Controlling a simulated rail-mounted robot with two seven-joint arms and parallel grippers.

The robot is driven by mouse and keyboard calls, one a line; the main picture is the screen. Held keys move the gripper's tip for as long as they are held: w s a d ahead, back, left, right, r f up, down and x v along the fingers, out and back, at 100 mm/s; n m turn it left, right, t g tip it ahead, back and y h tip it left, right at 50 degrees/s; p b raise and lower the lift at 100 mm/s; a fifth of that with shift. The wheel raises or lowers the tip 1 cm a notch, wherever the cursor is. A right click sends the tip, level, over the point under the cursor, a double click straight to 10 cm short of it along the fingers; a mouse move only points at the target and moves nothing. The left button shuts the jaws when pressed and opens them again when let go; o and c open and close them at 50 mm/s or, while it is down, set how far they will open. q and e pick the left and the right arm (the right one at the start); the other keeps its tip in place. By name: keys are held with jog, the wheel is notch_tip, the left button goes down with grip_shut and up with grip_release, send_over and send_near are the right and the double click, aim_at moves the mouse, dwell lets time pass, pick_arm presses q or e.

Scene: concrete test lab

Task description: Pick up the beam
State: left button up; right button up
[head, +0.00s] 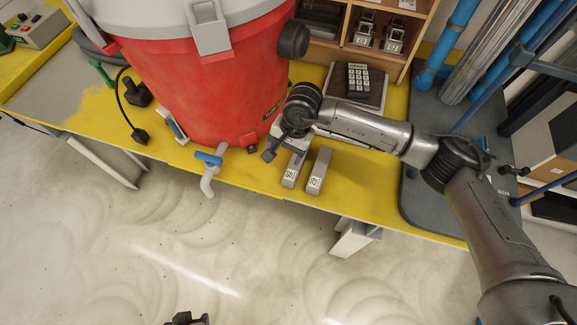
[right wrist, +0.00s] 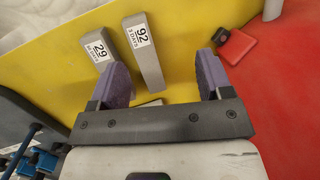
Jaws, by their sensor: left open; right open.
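Two grey beams with white number labels lie side by side on the yellow table top. The beam labelled 92 (right wrist: 151,66) is the one nearer the red tank, and it also shows in the head view (head: 290,179). The beam labelled 29 (right wrist: 99,46) lies beside it, to the right in the head view (head: 319,171). My right gripper (right wrist: 161,72) is open above the beams, its purple-padded fingers on either side of the 92 beam in the picture. It also shows in the head view (head: 283,151). My left gripper (head: 187,319) is only partly visible at the bottom edge, far from the beams.
A large red tank (head: 195,85) with a blue-handled tap (head: 209,160) stands left of the beams. A scale with a keypad (head: 357,82) and a wooden shelf (head: 395,62) are behind. Blue pipes (head: 440,55) stand at right. The table's front edge is close to the beams.

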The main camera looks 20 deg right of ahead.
jog(key=w+d+h, duration=0.3)
jog(key=d, duration=0.2)
jog(key=f, duration=0.4)
jog(key=f+b, duration=0.1)
jog(key=f, duration=0.2)
jog(key=shift+s+f, duration=0.2)
jog(key=shift+f, duration=0.2)
jog(key=shift+w+a+f, duration=0.1)
jog(key=shift+a+f, duration=0.05)
jog(key=shift+f, duration=1.35)
jog(key=shift+w+a+f, duration=0.1)
jog(key=shift+f, duration=1.4)
jog(key=shift+c, duration=0.2)
grip_shut()
